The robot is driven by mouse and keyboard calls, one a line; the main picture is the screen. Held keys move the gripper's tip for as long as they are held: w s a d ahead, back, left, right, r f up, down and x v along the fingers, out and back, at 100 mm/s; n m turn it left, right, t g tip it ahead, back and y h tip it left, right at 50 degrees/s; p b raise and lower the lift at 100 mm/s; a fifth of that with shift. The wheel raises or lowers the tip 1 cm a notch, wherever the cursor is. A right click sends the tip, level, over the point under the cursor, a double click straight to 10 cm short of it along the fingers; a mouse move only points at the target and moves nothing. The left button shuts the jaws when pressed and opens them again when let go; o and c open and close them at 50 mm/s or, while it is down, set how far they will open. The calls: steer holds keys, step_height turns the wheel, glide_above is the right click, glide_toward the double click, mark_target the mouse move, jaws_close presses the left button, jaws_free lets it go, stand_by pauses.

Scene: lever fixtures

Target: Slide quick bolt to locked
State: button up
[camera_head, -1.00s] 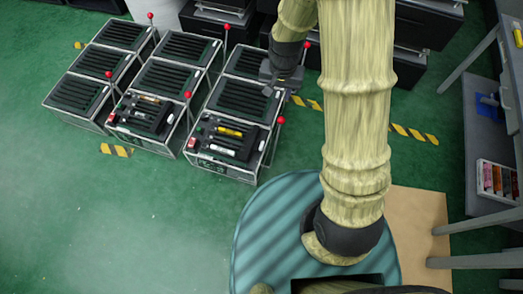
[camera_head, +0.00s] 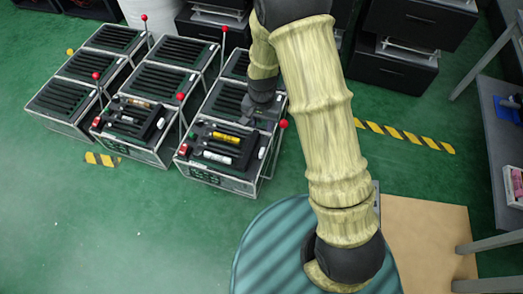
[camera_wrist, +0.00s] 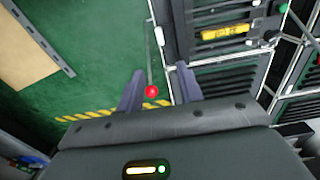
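The front right fixture (camera_head: 222,182) is a metal-framed box with a dark top. It carries a yellow bar (camera_head: 226,137) and a white bar (camera_head: 217,158); I cannot tell which part is the quick bolt or its state. The yellow bar also shows in the wrist view (camera_wrist: 222,32). A red ball-ended lever (camera_head: 284,124) stands at the box's right side. My gripper (camera_head: 258,112) is low over the box's back right part. In the wrist view, my gripper (camera_wrist: 160,70) is open, and the red ball (camera_wrist: 152,91) appears between its fingers, with no contact visible.
A similar fixture (camera_head: 130,120) stands to the left, with more slatted boxes behind and red-ball levers between them. Dark cabinets (camera_head: 400,60) stand at the back. A grey table (camera_head: 485,130) is at the right. Green floor is clear at the front left.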

mark_target(262, 151)
step_height(262, 151, down, 18)
steer(key=b, duration=0.9)
steer(key=shift+r, duration=0.25)
jaws_close()
